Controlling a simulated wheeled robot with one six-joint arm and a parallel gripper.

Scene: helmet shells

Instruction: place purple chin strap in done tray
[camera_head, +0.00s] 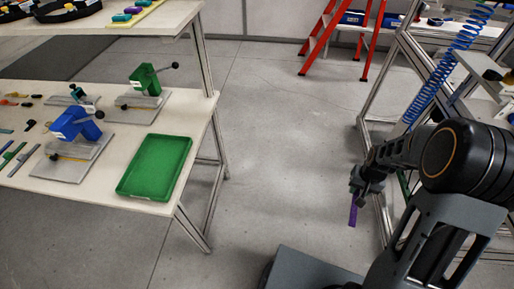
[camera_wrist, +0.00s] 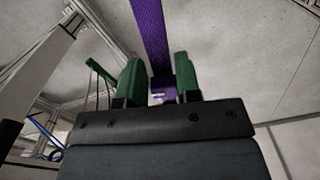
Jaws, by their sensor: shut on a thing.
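A purple chin strap (camera_head: 353,213) hangs down from my gripper (camera_head: 362,188) at the right of the head view, over the floor and well away from the table. In the wrist view the purple strap (camera_wrist: 154,42) runs between the two green fingers of my gripper (camera_wrist: 157,82), which is shut on it. A green tray (camera_head: 155,167) lies at the right front corner of the white table on the left. The tray is empty. It is the only tray in view and I see no label on it.
The white table (camera_head: 110,135) holds a blue clamp fixture (camera_head: 75,125), a green clamp fixture (camera_head: 145,82) and several small parts at its left. A red ladder (camera_head: 325,35) stands at the back. A metal frame with a blue coiled hose (camera_head: 445,70) stands at the right. Open floor lies between.

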